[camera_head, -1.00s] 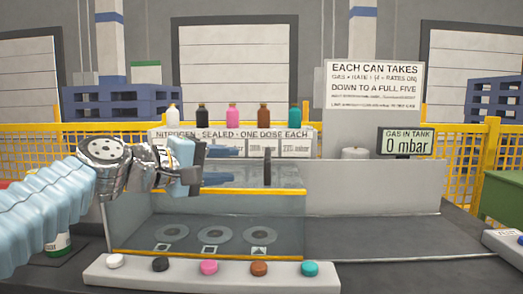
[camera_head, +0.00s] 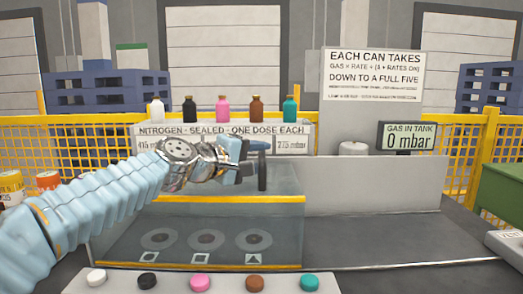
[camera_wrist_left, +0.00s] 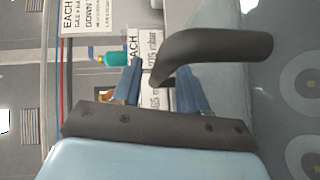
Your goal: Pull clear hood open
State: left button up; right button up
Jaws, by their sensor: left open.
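The clear hood (camera_head: 120,235) is a see-through box with yellow edges, and it stands down over three round pads (camera_head: 206,240). A dark upright handle (camera_head: 262,172) rises at the back of its top. My left gripper (camera_head: 250,164) is open at the handle, reaching in from the left. In the left wrist view the curved dark handle (camera_wrist_left: 220,45) passes in front of the jaws, its end showing between the blue fingers (camera_wrist_left: 160,88). Whether the fingers touch it I cannot tell. My right gripper is not in view.
Several coloured buttons (camera_head: 200,283) line a bar in front of the hood. Several bottles (camera_head: 223,109) stand on the labelled panel behind. A gauge reading 0 mbar (camera_head: 407,138) is at right. The grey bench right of the hood (camera_head: 370,230) is clear.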

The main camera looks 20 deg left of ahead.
pick_arm(q)
jog(key=shift+w+d+f, duration=0.1)
jog(key=shift+w+d, duration=0.3)
jog(key=shift+w, duration=0.2)
grip_shut()
